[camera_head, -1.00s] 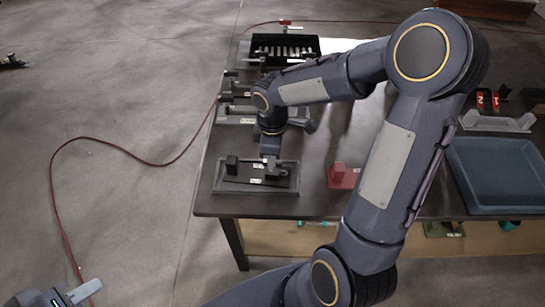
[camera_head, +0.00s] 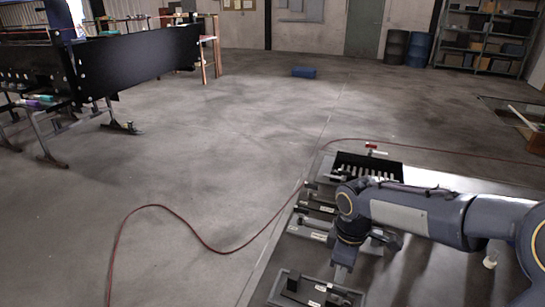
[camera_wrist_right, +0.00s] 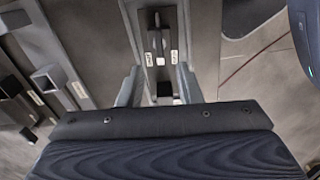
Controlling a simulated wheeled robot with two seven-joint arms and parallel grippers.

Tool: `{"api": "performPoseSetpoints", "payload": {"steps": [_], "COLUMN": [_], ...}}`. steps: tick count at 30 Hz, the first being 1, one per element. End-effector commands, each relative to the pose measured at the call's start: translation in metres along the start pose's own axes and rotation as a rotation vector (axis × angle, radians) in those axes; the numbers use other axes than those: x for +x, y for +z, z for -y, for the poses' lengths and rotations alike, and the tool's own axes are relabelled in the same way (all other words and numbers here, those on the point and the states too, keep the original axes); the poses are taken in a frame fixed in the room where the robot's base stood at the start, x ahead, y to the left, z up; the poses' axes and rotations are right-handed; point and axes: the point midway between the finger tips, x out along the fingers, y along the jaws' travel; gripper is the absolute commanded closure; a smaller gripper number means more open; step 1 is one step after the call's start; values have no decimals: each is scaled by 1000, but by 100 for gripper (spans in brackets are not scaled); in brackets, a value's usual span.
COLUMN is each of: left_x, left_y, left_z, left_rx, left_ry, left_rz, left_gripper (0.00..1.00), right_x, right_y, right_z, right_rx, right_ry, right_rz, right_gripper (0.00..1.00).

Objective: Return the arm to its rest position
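My right arm enters from the right in the head view and bends down over the dark table (camera_head: 411,272). Its gripper (camera_head: 342,268) points down at a grey tray fixture (camera_head: 270,292) with dark blocks in it, at the bottom edge of the picture. In the right wrist view the two fingers of the right gripper (camera_wrist_right: 159,90) stand apart, with nothing clearly held between them. The fixture, with a black block and white labels (camera_wrist_right: 160,40), shows beyond and between the fingers. Whether the fingers touch it I cannot tell. My left gripper is out of view.
More fixtures (camera_head: 312,226) and a black rack with pale slots (camera_head: 366,166) stand along the table. A red cable (camera_head: 205,238) runs over the open floor. A black conveyor (camera_head: 140,55) stands at the upper left, and a blue box (camera_head: 304,72) lies far back.

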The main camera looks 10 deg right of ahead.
Motion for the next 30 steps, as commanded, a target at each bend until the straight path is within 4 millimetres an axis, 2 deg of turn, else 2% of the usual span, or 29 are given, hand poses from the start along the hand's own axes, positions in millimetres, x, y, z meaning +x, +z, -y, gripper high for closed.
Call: {"api": "performPoseSetpoints", "payload": {"steps": [5,10,15,18,23,30], "left_x": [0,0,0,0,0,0], "left_y": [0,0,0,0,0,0], "left_z": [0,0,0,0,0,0], "left_rx": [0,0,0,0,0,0], "left_ry": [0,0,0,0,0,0], "left_rz": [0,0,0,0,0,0], "left_gripper": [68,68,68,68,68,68], "right_x": [-22,-47,-53,-52,-50,-49], "right_y": [18,48,64,68,69,68], "right_z": [22,73,122,142,157,160], "right_rx": [153,479,789,917,1025,1042], "right_ry": [26,32,-23,-67,-117,-126], "right_rz": [-67,-236,-432,-524,-603,-613], "right_gripper": [68,68,68,68,68,68]}}
